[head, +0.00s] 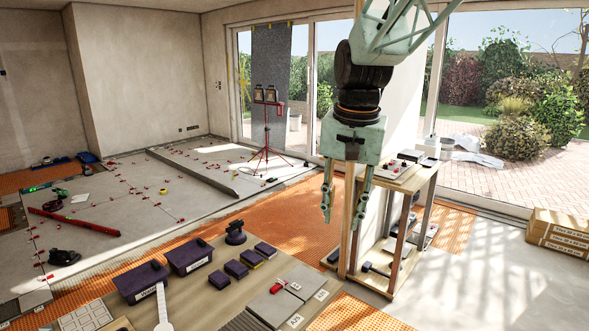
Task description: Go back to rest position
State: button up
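My gripper (346,203) hangs pointing down at the centre right of the head view. Its two pale green fingers are apart with a clear gap between them, and nothing shows between the fingertips.
A red tripod lamp (267,130) stands behind, left. Tiled floor with red clips lies left. Cartons (558,232) stand far right.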

jog(key=s+d+r+n+t, duration=0.1)
jog(key=s+d+r, duration=0.2)
jog(key=s, duration=0.6)
jog(key=s+d+r+n, duration=0.1)
jog(key=s+d+r, duration=0.15)
jog(key=s, duration=0.65)
jog(key=s+d+f+n, duration=0.1)
jog(key=s+d, duration=0.1)
jog(key=s, duration=0.7)
jog(key=s+d+f+n+t, duration=0.1)
jog(key=s+d+f, duration=0.1)
jog(key=s, duration=0.8)
jog(key=shift+s+d, duration=0.15)
jog(key=shift+f, duration=0.1)
dwell(0.4)
